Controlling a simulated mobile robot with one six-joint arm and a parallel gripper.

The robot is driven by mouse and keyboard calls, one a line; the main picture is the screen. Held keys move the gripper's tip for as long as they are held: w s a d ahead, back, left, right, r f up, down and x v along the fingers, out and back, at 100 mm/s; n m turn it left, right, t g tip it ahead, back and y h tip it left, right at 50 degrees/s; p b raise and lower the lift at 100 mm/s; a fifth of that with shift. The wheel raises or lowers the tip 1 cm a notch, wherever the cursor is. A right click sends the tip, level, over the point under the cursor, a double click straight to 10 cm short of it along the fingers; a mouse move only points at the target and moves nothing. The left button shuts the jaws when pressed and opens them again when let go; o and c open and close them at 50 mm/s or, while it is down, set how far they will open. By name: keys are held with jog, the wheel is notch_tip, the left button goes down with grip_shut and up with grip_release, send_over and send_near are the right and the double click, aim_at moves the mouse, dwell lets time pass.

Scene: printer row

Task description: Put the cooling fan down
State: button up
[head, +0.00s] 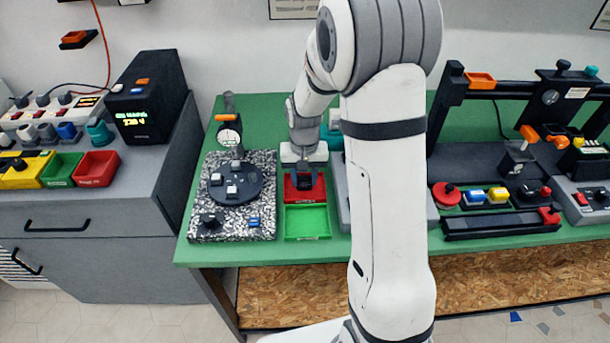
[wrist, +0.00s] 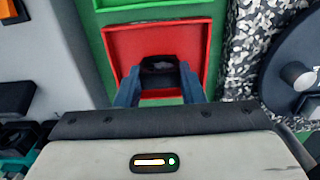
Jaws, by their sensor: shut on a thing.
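My gripper (head: 304,180) is over the red tray (head: 293,194) on the green table. In the wrist view my gripper (wrist: 160,82) is shut on a dark, blocky piece, the cooling fan (wrist: 160,68), between its two blue-grey fingers. The fan is over the red tray (wrist: 116,42), inside its outline in that view. I cannot tell whether the fan touches the tray floor. In the head view the fan is small and dark, and my gripper partly covers it.
A green tray (head: 306,222) adjoins the red one on the near side. A speckled stone plate (head: 262,222) with a dark round disc stands at left. A grey machine (wrist: 75,45) stands close on the other side. Other devices fill the right.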

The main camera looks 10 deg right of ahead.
aim_at(304, 178)
jog(key=shift+s, duration=0.1)
jog(key=o, duration=1)
jog(key=shift+c, duration=0.2)
jog(key=shift+f, duration=0.1)
notch_tip(304, 178, up, 11)
jog(key=s+r+n+t, duration=0.1)
jog(key=s+r, duration=0.1)
jog(key=s, duration=0.8)
jog(key=s+r+n+t, duration=0.1)
jog(key=s+r, duration=0.2)
jog(key=s, duration=0.8)
jog(key=shift+d+r+t, duration=0.25)
jog(key=shift+t, duration=0.15)
